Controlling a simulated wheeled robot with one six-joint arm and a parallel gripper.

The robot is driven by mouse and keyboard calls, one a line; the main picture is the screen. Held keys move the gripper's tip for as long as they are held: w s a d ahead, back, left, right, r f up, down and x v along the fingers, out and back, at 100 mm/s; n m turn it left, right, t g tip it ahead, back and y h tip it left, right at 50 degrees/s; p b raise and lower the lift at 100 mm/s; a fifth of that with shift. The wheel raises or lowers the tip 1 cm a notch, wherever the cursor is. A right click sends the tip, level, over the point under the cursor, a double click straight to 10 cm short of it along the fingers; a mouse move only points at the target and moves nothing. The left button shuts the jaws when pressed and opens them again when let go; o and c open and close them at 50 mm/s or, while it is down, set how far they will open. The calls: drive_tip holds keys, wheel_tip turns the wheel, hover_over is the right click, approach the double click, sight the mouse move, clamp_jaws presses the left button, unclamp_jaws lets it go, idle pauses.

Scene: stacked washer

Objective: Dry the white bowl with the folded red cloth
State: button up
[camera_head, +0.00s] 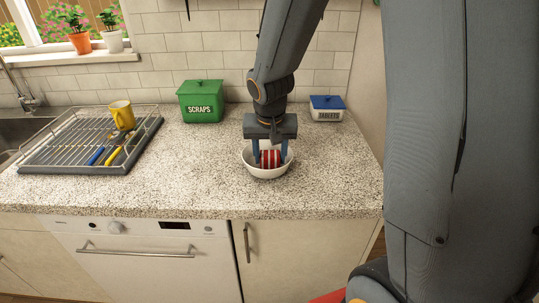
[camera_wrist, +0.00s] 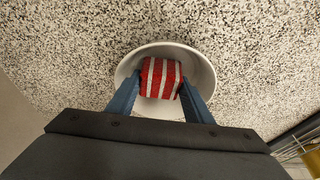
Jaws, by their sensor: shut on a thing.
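The white bowl (camera_head: 268,173) stands upright on the speckled counter, below my gripper. The folded red cloth (camera_head: 270,158) has white stripes and is inside the bowl. My gripper (camera_head: 270,154) points down with its blue fingers on either side of the cloth, shut on it. In the wrist view the cloth (camera_wrist: 161,77) sits between the fingertips (camera_wrist: 160,86), within the bowl's rim (camera_wrist: 205,65). The near part of the bowl is partly hidden by the gripper there. Whether the cloth touches the bowl's floor is hard to tell.
A green scraps box (camera_head: 200,101) and a small blue-lidded tablets box (camera_head: 327,108) stand behind the bowl. A wire dish rack (camera_head: 65,150) with a yellow mug (camera_head: 122,115) and utensils is at left. The counter (camera_head: 195,160) between rack and bowl is clear.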

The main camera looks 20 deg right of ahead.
drive_tip(key=shift+w+d, duration=0.1)
drive_tip(key=shift+w, duration=0.25)
drive_tip(key=shift+w+d+f, duration=0.1)
drive_tip(key=shift+w, duration=0.2)
drive_tip(key=shift+w, duration=0.1)
drive_tip(key=shift+w+a+b, duration=0.25)
drive_tip(key=shift+a+b, duration=0.05)
drive_tip(key=shift+a, duration=0.4)
idle(0.4)
drive_tip(key=shift+s+a, duration=0.25)
drive_tip(key=shift+s, duration=0.55)
drive_tip(key=shift+d, duration=0.25)
idle(0.5)
drive_tip(key=shift+s+d, duration=0.15)
drive_tip(key=shift+d, duration=0.2)
drive_tip(key=shift+s+d+f, duration=0.1)
drive_tip(key=shift+d, duration=0.05)
drive_tip(key=shift+w+d, duration=0.1)
drive_tip(key=shift+w, duration=0.1)
idle(0.3)
